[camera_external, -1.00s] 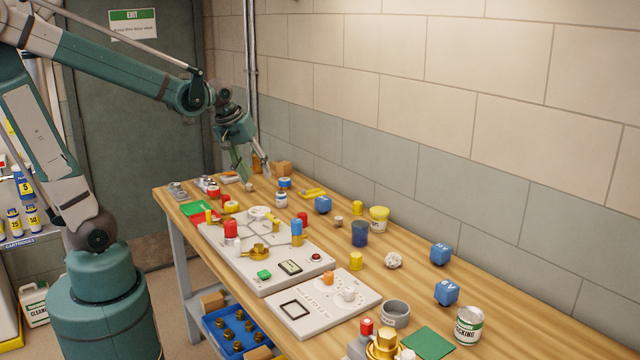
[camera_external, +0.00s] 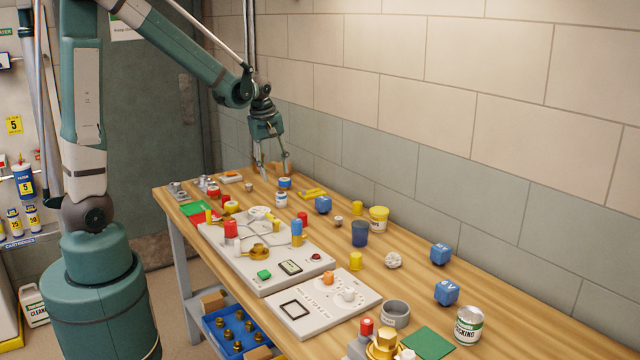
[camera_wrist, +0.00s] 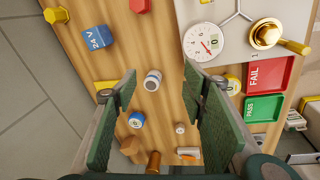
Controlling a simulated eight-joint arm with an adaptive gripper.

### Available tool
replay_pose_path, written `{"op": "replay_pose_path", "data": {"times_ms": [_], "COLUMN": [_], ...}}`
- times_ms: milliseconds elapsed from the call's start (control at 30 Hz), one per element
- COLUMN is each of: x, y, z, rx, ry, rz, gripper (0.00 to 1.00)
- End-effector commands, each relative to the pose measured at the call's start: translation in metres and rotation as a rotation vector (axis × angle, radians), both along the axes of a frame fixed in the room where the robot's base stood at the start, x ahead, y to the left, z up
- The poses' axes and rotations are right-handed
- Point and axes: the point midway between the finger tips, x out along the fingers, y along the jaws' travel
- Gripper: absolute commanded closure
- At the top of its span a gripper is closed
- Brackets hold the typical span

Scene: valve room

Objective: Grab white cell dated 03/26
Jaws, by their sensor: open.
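A white cell with a blue-grey band (camera_external: 281,199) stands on the wooden bench; in the wrist view it (camera_wrist: 153,80) shows between my fingers, nearer the left one. A blue-and-white cell (camera_external: 285,183) is just behind it, also seen in the wrist view (camera_wrist: 137,119). A yellow-and-white cell (camera_wrist: 232,82) is right of my right finger in the wrist view. No 03/26 date is readable on any of them. My gripper (camera_external: 274,169) is open and empty, pointing down above the far end of the bench. Its two green fingers (camera_wrist: 160,74) are spread wide in the wrist view.
The wall (camera_external: 330,150) runs close along the bench's back.

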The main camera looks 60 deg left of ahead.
Motion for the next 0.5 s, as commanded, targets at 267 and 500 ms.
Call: {"op": "replay_pose_path", "data": {"times_ms": [267, 500], "x": [0.026, 0.045], "y": [0.023, 0.043], "z": [-0.02, -0.043], "rx": [-0.032, -0.055], "ry": [0.052, 0.098], "rz": [0.169, 0.319], "gripper": [0.58, 0.58]}}
